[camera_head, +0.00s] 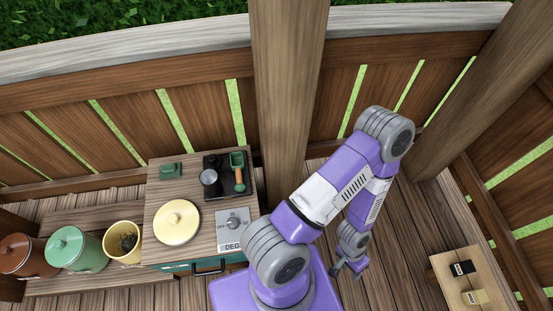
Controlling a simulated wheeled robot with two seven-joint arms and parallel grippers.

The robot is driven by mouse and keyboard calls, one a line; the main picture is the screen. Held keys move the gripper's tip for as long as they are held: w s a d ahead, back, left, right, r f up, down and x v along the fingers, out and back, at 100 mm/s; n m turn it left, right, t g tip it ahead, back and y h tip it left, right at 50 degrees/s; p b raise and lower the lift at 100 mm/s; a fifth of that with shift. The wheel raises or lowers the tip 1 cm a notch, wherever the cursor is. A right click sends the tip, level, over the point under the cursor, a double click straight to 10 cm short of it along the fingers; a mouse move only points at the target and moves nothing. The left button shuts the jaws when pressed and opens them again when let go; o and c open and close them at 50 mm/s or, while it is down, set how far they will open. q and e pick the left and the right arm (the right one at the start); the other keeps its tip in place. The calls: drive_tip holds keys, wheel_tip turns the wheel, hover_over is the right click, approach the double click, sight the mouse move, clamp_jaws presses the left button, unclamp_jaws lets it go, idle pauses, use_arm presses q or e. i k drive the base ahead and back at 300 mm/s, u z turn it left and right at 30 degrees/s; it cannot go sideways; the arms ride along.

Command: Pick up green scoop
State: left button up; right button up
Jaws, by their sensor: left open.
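The green scoop (237,161) lies on a black tray (214,190) at the back right of a wooden cabinet top. Its head is green and an orange-brown handle points toward the front. My left gripper (347,270) hangs low over the floor to the right of the cabinet, well apart from the scoop. It is small in view, open, with nothing seen between its fingers. My right gripper is not in view.
A metal cup (209,177) stands beside the scoop. A cream lidded pot (177,222), a small green object (171,171) and a dial panel (233,224) share the cabinet top. A wooden post (286,90) rises behind. A small table (461,272) stands at right.

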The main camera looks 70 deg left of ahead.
sight(237, 159)
drive_tip(key=i, duration=0.7)
drive_tip(key=u, duration=4.25)
drive_tip(key=i, duration=0.5)
